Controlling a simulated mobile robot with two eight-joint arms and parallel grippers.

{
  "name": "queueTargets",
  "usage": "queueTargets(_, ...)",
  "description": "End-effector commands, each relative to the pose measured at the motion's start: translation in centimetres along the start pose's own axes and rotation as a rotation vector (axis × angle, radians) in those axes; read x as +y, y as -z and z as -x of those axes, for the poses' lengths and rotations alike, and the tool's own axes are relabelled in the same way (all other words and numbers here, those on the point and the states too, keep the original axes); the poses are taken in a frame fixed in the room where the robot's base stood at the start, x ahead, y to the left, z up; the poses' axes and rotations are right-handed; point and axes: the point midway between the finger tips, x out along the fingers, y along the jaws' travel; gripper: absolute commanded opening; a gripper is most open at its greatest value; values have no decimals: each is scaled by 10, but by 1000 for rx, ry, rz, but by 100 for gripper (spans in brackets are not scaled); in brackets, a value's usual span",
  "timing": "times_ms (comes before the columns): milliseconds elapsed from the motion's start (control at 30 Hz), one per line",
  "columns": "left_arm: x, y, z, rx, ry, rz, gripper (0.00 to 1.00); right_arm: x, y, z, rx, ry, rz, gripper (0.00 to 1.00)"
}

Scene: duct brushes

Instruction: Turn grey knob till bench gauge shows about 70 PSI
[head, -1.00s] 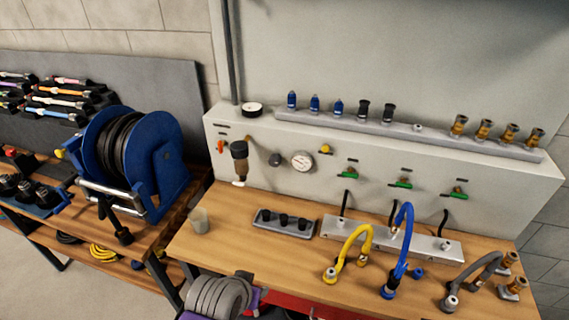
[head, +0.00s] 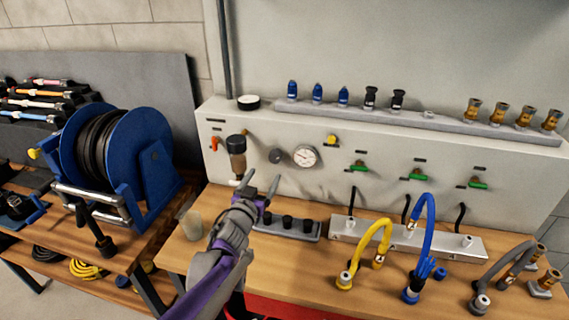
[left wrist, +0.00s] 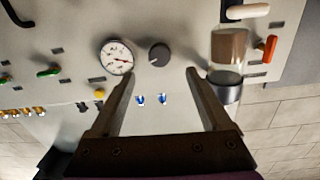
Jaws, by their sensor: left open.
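The grey knob (head: 276,156) is a dark round knob on the pale panel, left of the bench gauge (head: 305,156), which has a white round dial. In the left wrist view the knob (left wrist: 159,54) lies ahead, between the lines of the two jaws, with the gauge (left wrist: 117,57) beside it. The dial shows a red needle, but its numbers are too small to read. My left gripper (head: 260,186) is open and empty, in front of the panel, below and left of the knob in the head view and apart from it. My right gripper is not in view.
A tray with black fittings (head: 287,225) and a cup (head: 191,224) stand on the bench below. Yellow (head: 372,248) and blue (head: 424,230) hoses stand to the right. A blue hose reel (head: 120,155) stands left.

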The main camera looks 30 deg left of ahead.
Motion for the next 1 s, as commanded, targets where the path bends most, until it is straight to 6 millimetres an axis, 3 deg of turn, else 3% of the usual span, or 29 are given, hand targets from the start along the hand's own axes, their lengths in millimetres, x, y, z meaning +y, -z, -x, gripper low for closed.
queueTargets(600, 1, 2, -96, 1, -1, 0, 81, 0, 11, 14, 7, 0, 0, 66)
queueTargets(1000, 1, 1, -106, 0, -1, 0, 81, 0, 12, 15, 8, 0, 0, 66)
